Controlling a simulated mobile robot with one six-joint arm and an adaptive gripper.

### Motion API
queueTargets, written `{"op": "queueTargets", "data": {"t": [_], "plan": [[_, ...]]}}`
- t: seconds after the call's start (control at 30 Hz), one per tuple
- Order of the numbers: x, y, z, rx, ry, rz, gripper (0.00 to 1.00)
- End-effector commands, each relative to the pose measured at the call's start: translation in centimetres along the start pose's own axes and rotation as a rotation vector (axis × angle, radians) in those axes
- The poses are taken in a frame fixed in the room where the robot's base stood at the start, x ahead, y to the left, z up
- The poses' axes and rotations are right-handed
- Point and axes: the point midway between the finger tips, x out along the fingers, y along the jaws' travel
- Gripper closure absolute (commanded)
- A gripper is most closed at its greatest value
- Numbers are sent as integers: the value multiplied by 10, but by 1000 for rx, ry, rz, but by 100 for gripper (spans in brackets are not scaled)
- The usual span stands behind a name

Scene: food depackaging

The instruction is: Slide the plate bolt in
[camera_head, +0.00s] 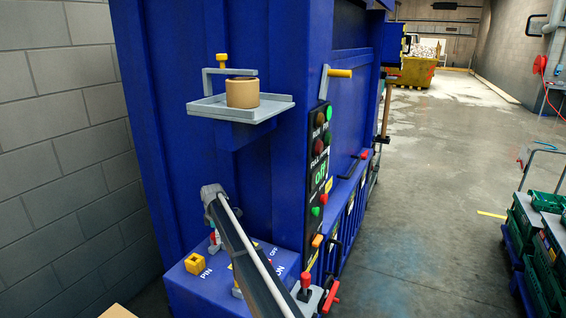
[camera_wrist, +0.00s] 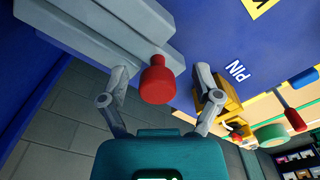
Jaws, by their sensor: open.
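A red knob (camera_wrist: 157,82) stands out from a grey bar (camera_wrist: 105,35) on the blue machine in the wrist view. It looks like the plate bolt's handle. My gripper (camera_wrist: 160,85) is open, with one finger on each side of the knob and a visible gap to both. The right finger is close to a yellow block (camera_wrist: 232,112) beside the PIN label. In the head view my gripper (camera_head: 215,240) is small and partly hidden by my arm, above the blue box's left end. The yellow block (camera_head: 195,263) shows there just below it.
A grey shelf (camera_head: 216,106) with a tan cylinder (camera_head: 242,93) juts from the blue machine (camera_head: 215,45) above my arm. A second red knob (camera_head: 305,281) stands at the box's right. A block wall (camera_head: 60,130) is at left; open floor (camera_head: 430,200) is at right.

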Motion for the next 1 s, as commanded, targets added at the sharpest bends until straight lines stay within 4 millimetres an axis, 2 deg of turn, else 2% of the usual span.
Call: {"op": "queueTargets", "data": {"t": [0.17,0.27,0.47,0.7,0.87,1.0], "plan": [[5,-30,37,112,0,0,18],[9,-55,67,216,0,0,18],[19,-123,140,494,0,0,18],[31,-221,220,868,-1,0,18],[40,-294,264,1136,-1,0,18],[48,-362,296,1379,-1,0,18]]}}
